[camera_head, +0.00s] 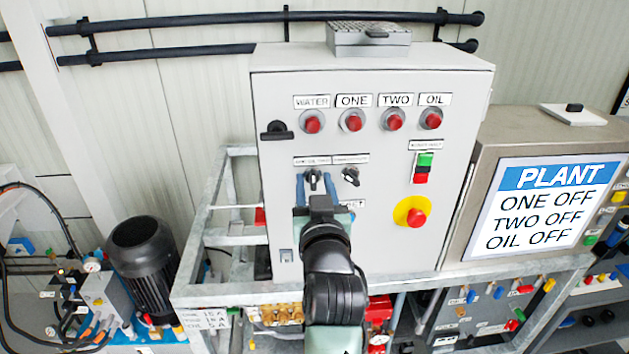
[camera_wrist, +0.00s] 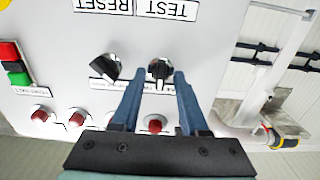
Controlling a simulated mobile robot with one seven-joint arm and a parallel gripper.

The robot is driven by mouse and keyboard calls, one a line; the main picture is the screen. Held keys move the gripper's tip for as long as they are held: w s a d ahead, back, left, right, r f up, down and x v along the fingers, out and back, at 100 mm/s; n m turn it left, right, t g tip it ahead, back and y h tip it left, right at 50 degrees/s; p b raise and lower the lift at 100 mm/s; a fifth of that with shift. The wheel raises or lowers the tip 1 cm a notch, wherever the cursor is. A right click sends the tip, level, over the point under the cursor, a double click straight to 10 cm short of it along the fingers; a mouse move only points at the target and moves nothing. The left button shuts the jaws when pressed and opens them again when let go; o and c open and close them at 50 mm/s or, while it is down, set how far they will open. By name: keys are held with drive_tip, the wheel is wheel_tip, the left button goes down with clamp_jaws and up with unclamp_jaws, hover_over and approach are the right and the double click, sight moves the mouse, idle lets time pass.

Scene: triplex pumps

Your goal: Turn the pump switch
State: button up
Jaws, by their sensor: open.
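A grey control cabinet (camera_head: 385,250) carries two black rotary switches side by side. The left switch (camera_head: 312,176) is partly hidden by my gripper in the head view; its black knob also shows in the wrist view (camera_wrist: 159,70). The other switch (camera_head: 350,176) is to its right, and in the turned-over wrist view (camera_wrist: 106,67) it is on the left. The small labels above them are too blurred to read surely. My gripper (camera_head: 313,184) is open, its two blue fingers (camera_wrist: 158,80) on either side of the left knob, with visible gaps. Whether the tips reach its depth is unclear.
Red lamps labelled WATER (camera_head: 312,122), ONE, TWO and OIL sit above the switches. A red-and-green button (camera_head: 422,168) and a red emergency stop (camera_head: 415,217) are to the right. The display (camera_head: 548,205) reads PLANT, ONE OFF, TWO OFF, OIL OFF. A black handle (camera_head: 277,132) protrudes at left.

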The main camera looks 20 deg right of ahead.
clamp_jaws()
drive_tip(key=shift+n, duration=0.3)
idle(0.3)
drive_tip(key=n+b, duration=0.2)
drive_tip(key=n, duration=0.1)
drive_tip(key=shift+f+b, duration=0.1)
drive_tip(key=shift+b, duration=0.25)
drive_tip(key=n+b, duration=0.2)
drive_tip(key=n, duration=0.3)
drive_tip(key=shift+a, duration=0.15)
